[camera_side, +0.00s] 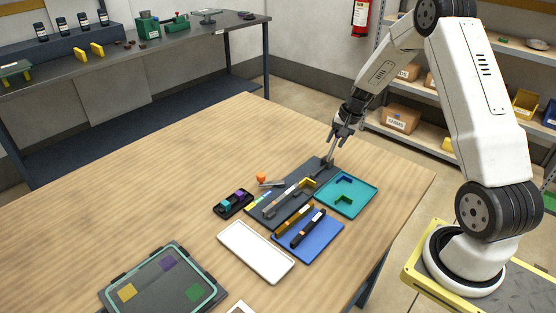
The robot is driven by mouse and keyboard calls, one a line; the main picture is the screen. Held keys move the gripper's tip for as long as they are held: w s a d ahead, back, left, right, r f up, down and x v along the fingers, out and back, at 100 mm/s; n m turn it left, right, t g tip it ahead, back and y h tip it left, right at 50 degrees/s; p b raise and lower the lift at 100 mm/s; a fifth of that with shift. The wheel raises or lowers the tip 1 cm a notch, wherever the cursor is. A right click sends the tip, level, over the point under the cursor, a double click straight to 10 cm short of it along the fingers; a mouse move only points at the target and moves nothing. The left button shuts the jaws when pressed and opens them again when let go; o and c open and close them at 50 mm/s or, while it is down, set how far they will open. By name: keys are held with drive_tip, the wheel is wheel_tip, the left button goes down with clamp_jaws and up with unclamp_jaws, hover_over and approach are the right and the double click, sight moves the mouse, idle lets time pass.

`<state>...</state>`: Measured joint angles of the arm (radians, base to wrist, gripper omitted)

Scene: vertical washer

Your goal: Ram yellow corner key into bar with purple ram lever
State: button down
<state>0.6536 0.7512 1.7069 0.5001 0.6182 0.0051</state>
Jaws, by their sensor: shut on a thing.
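My gripper (335,137) is above the far end of a dark fixture plate (318,167). It is shut at the top of a thin grey upright lever (329,154), which seems to rise from that plate. No purple shows on this lever at this size. The yellow corner key (308,183) lies on the plate at the far end of a pale bar (283,201). I cannot tell how deep the key sits in the bar. The gripper is behind and to the right of the key, apart from it.
A teal tray (366,201) holds green and dark corner pieces. A blue tray (326,249) holds dark and brownish bars. A black holder (222,209) carries teal and purple blocks. An orange-topped part (261,178) is beside the plate. A white tray (256,268) is empty.

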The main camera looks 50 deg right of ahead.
sight(331, 151)
idle(0.8)
drive_tip(key=shift+s+a+r+h, duration=0.1)
drive_tip(key=shift+a+r+h, duration=0.1)
drive_tip(key=shift+a+h, duration=0.4)
drive_tip(key=shift+s+a+r+h, duration=0.1)
drive_tip(key=shift+a+r+h, duration=0.1)
drive_tip(key=shift+h, duration=0.7)
drive_tip(key=shift+a+h, duration=0.2)
drive_tip(key=shift+h, duration=0.2)
drive_tip(key=shift+w+a+n+h, duration=0.1)
drive_tip(key=shift+a+n+h, duration=0.2)
drive_tip(key=shift+c, duration=1.5)
unclamp_jaws()
drive_tip(key=shift+r, duration=0.2)
drive_tip(key=shift+r, duration=0.35)
drive_tip(key=v, duration=0.7)
